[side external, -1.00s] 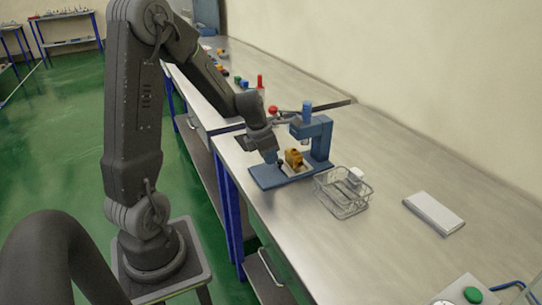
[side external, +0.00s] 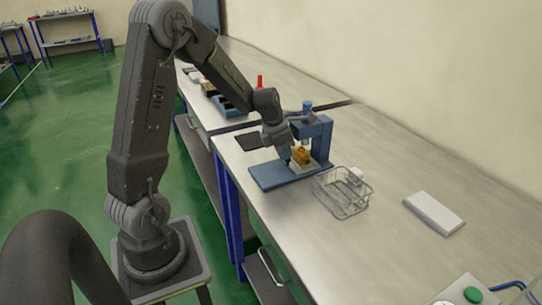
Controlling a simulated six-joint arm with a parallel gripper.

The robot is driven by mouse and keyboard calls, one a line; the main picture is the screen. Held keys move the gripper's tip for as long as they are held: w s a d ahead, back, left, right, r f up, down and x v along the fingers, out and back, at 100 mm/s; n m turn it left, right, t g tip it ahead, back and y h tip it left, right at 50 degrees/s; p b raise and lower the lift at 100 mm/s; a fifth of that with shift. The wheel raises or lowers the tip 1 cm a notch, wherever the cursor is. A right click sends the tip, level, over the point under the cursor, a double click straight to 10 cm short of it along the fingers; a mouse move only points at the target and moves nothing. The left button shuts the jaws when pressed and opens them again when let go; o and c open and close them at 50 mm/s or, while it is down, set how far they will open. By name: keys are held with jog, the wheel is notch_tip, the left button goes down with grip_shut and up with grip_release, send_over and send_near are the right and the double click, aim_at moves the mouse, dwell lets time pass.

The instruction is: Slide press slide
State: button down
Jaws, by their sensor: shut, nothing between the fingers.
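A blue press (side external: 322,140) with a flat blue base and an upright frame stands on the near workbench. Its blue cylinder top (side external: 307,106) rises above the frame. A yellow-orange block (side external: 301,155) sits on a light slide plate (side external: 306,170) at the press, under or close to the frame's arm. My gripper (side external: 286,158) is shut, low over the base, just left of the yellow block. I cannot tell whether it touches the block or the slide. My wrist hides part of the press's left side.
A wire basket (side external: 342,196) with a white item in it stands right of the press. A white flat block (side external: 434,213) lies farther right. A green button (side external: 473,294) is at the front right. The bench between is clear.

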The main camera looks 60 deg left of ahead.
jog(key=shift+s+f, duration=0.1)
jog(key=shift+s, duration=0.45)
jog(key=s, duration=0.1)
jog(key=s+r, duration=0.1)
jog(key=shift+s+a, duration=0.3)
jog(key=shift+s, duration=0.05)
jog(key=s+f+v, duration=0.1)
jog(key=s+v, duration=0.1)
jog(key=v, duration=0.9)
jog(key=x, duration=1)
jog(key=shift+d+f, duration=0.1)
jog(key=shift+f, duration=0.2)
jog(key=shift+w+d+f, duration=0.1)
jog(key=shift+w+d, duration=0.1)
jog(key=shift+w, duration=1.05)
jog(key=shift+w+f, duration=0.1)
jog(key=shift+w, duration=0.5)
jog(key=shift+w, duration=0.1)
